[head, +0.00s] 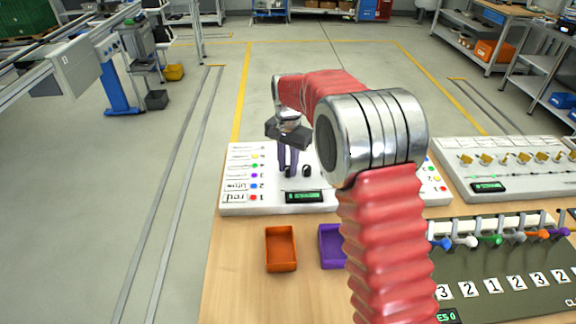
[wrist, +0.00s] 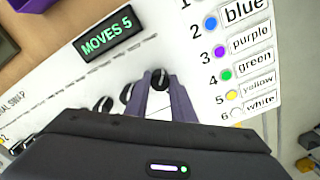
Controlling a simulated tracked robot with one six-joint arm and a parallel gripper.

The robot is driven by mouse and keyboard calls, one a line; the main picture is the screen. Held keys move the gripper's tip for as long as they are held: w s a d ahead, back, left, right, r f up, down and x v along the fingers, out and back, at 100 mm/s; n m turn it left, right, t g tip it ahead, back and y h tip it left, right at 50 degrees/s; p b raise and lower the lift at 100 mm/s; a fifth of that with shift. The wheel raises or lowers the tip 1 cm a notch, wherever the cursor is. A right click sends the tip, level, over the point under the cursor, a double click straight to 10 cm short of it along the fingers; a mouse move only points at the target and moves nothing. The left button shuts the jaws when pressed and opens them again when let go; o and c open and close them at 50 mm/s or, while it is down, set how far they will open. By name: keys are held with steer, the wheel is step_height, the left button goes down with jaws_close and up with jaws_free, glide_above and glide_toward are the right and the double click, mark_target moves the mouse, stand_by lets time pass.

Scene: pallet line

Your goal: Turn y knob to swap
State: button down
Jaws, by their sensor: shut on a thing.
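A white panel (head: 268,207) with black knobs lies across the table under my arm. My gripper (head: 288,170) points down at it. In the wrist view my gripper's purple fingers (wrist: 163,88) are shut on a black knob (wrist: 160,79), whose top shows between the tips. Two more black knobs, a middle one (wrist: 127,93) and a far left one (wrist: 103,104), sit beside it, partly hidden. No letter on the held knob can be read. The panel's green display (wrist: 110,34) reads MOVES 5. A numbered colour list, with blue, purple, green, yellow and white readable, is beside the knob.
An orange tray (head: 281,249) and a purple tray (head: 331,246), partly behind my arm, lie in front of the panel. A dark panel (head: 510,290) with coloured levers is at right. Another white panel (head: 510,170) with yellow knobs stands behind it.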

mark_target(288, 167)
stand_by(0.4)
steer(key=c, duration=1.5)
jaws_free()
steer(key=shift+r, duration=0.15)
step_height(288, 167, up, 14)
steer(key=shift+f, duration=0.25)
